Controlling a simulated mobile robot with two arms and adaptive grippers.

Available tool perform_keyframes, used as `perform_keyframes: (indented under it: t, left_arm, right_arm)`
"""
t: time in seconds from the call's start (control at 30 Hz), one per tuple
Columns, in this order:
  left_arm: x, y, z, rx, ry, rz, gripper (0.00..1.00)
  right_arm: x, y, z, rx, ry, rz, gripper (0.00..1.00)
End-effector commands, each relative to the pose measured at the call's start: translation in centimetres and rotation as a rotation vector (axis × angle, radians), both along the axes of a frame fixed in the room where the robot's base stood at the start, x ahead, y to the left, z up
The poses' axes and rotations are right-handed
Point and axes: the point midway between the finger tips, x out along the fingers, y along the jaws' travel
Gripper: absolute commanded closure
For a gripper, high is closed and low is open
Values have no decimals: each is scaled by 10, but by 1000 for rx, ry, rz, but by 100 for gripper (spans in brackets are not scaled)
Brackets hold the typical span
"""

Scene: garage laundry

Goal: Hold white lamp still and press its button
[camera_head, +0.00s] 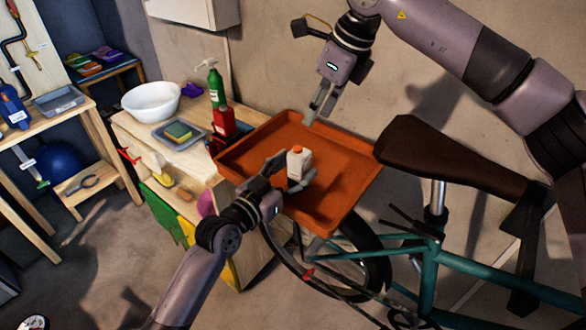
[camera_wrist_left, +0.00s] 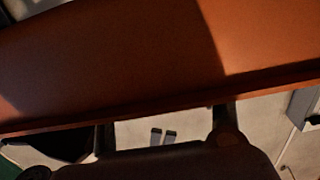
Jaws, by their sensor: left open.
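The white lamp (camera_head: 298,164) is a small white body with an orange button (camera_head: 297,149) on top, standing upright on the orange tray (camera_head: 350,165). My left gripper (camera_head: 285,176) is open at the lamp, with its fingers on either side of it. The head view does not show whether they touch it. In the left wrist view, the dark fingers show low against the tray (camera_wrist_left: 120,70), and the lamp cannot be made out. My right gripper (camera_head: 321,103) hangs above the tray, behind and above the lamp, fingers pointing down, apart from it. Its finger opening is unclear.
A bicycle seat (camera_head: 440,155) is close on the right. Bare tray floor surrounds the lamp.

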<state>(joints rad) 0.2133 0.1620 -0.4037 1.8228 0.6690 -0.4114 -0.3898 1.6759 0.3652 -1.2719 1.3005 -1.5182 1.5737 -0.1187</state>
Motion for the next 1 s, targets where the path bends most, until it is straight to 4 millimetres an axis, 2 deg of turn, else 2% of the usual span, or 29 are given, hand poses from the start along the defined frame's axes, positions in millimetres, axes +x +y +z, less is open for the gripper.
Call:
perform_keyframes:
  t: [0.13, 0.93, 1.0]
  left_arm:
    - [0, 0, 0, 0, 0, 0, 43]
    - [0, 0, 0, 0, 0, 0, 96]
    - [0, 0, 0, 0, 0, 0, 97]
  right_arm:
    - [0, 0, 0, 0, 0, 0, 67]
    - [0, 0, 0, 0, 0, 0, 67]
    - [0, 0, 0, 0, 0, 0, 71]
